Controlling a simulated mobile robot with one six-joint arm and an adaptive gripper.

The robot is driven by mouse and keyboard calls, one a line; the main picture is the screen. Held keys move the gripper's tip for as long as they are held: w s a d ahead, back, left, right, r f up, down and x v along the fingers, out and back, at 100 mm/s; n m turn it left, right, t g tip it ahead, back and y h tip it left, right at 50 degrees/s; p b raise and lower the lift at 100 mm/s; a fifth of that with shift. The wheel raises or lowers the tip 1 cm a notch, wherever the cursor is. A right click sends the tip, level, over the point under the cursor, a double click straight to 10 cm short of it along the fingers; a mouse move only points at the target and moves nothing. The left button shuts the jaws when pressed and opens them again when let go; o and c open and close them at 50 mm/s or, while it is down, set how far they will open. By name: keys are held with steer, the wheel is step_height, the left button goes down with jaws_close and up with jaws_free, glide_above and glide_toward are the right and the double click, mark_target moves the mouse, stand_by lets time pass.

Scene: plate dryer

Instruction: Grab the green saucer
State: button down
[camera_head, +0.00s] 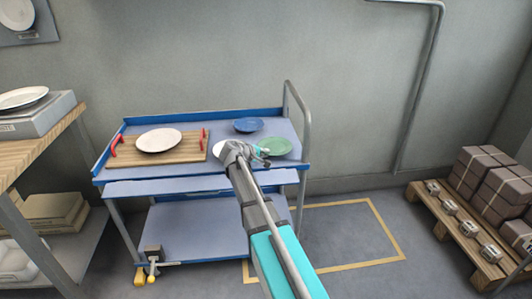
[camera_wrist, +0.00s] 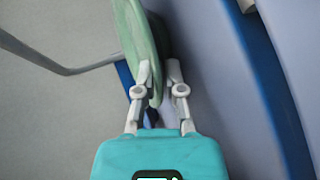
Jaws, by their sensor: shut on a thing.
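The green saucer (camera_head: 280,146) is at the right end of the blue cart's top (camera_head: 195,133). In the wrist view, the green saucer (camera_wrist: 133,28) shows nearly edge-on, with its rim between the fingers. My gripper (camera_head: 264,155) reaches its left edge and is shut on that rim; in the wrist view the gripper (camera_wrist: 160,82) has one finger on each side. The head view is too small to tell whether the saucer is clear of the cart top.
A blue saucer (camera_head: 248,125) lies just behind. A white plate (camera_head: 158,140) sits on a wooden board (camera_head: 188,152) with red handles at left. Another white dish (camera_head: 216,149) is partly hidden by my arm. The cart's grey rail (camera_head: 306,125) rises at right.

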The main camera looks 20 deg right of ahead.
steer(key=shift+r, duration=0.15)
step_height(320, 180, up, 10)
steer(key=p, duration=0.9)
steer(key=shift+p, duration=0.4)
